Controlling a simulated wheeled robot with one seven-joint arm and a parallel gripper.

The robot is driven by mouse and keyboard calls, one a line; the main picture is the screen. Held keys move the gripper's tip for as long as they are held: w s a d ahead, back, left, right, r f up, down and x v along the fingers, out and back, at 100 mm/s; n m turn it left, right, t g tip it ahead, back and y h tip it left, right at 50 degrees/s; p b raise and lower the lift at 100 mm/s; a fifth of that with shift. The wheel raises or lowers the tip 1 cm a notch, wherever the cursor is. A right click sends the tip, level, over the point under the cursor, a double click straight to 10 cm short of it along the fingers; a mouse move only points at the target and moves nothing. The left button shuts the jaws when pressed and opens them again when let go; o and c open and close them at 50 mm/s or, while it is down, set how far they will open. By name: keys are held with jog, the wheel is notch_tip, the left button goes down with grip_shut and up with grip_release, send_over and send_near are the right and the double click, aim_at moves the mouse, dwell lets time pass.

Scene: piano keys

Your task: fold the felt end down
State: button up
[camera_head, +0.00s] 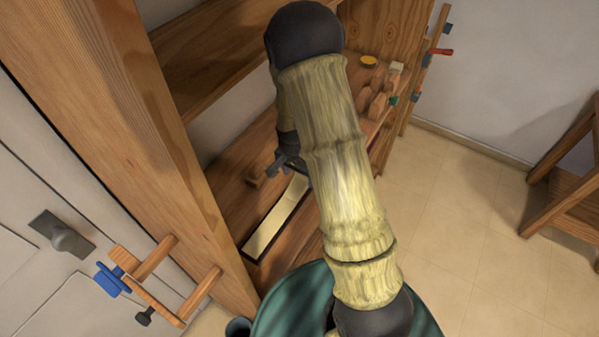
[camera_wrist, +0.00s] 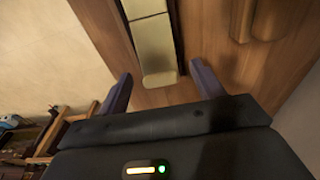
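In the wrist view the cream strip (camera_wrist: 153,44) shows crosswise lines and a short paler end piece (camera_wrist: 160,80) nearest me. I cannot tell which part is felt, or whether that end is raised or flat. My gripper (camera_wrist: 161,72) is open, with one dark finger on each side of the strip's near end and nothing held. In the head view my gripper (camera_head: 283,164) is small and dark at the strip's far end, partly hidden by my arm.
A thick wooden post (camera_head: 130,110) rises at left. Tiled floor (camera_head: 455,215) is open at right.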

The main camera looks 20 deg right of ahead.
aim_at(296, 188)
jog(key=shift+w+d, duration=0.1)
jog(key=shift+d, duration=0.15)
notch_tip(296, 188, up, 17)
jog(key=s+a+b, duration=0.1)
jog(key=shift+s+a+r+b, duration=0.15)
jog(key=shift+a+b, duration=0.15)
jog(key=shift+b, duration=0.05)
dwell(0.5)
jog(key=s+f+n+t+y, duration=0.1)
jog(key=s+f+n, duration=0.1)
jog(key=s+n, duration=0.7)
jog(key=s, duration=0.4)
jog(key=shift+a+n+t, duration=0.35)
jog(key=shift+n+t, duration=0.05)
jog(key=shift+f, duration=0.1)
